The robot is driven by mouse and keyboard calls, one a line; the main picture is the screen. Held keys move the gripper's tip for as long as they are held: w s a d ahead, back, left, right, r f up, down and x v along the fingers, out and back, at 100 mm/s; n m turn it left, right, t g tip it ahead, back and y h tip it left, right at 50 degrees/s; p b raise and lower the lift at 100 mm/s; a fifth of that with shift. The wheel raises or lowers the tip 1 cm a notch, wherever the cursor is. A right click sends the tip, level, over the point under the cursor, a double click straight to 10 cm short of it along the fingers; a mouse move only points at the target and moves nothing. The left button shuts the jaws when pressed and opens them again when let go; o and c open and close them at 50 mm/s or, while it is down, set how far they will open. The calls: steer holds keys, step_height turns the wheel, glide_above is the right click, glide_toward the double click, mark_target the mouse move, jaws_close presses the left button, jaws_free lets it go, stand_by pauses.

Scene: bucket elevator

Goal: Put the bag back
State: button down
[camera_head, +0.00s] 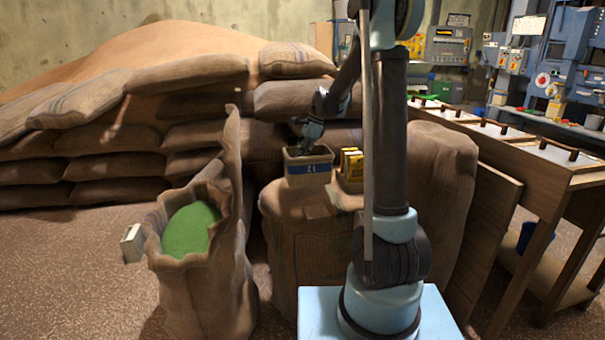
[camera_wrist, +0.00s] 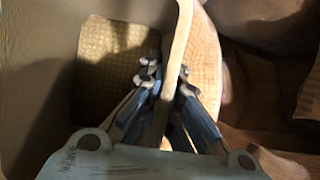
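A tan open-topped bin (camera_head: 308,172) marked 21 on a blue band stands on a big sack (camera_head: 318,240). My gripper (camera_head: 311,133) points down at the bin's top from behind. In the wrist view, my gripper (camera_wrist: 170,77) straddles one thin wall of the bin (camera_wrist: 181,40), a finger on each side, and looks shut on it. A woven patch (camera_wrist: 115,65) shows inside the bin and another (camera_wrist: 204,65) outside it. Which thing is the task's bag is not clear. Yellow packets (camera_head: 351,165) stand to the bin's right in the head view, in a tan holder.
An open sack (camera_head: 205,285) with green contents (camera_head: 189,230) stands at front left, a small white box (camera_head: 132,243) at its side. Piled sacks (camera_head: 187,75) fill the back. A wooden bench (camera_head: 500,140) runs along the right. Floor is clear at far left.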

steer(key=shift+f, duration=2.4)
steer(key=shift+f, duration=0.1)
steer(key=c, duration=1.8)
jaws_free()
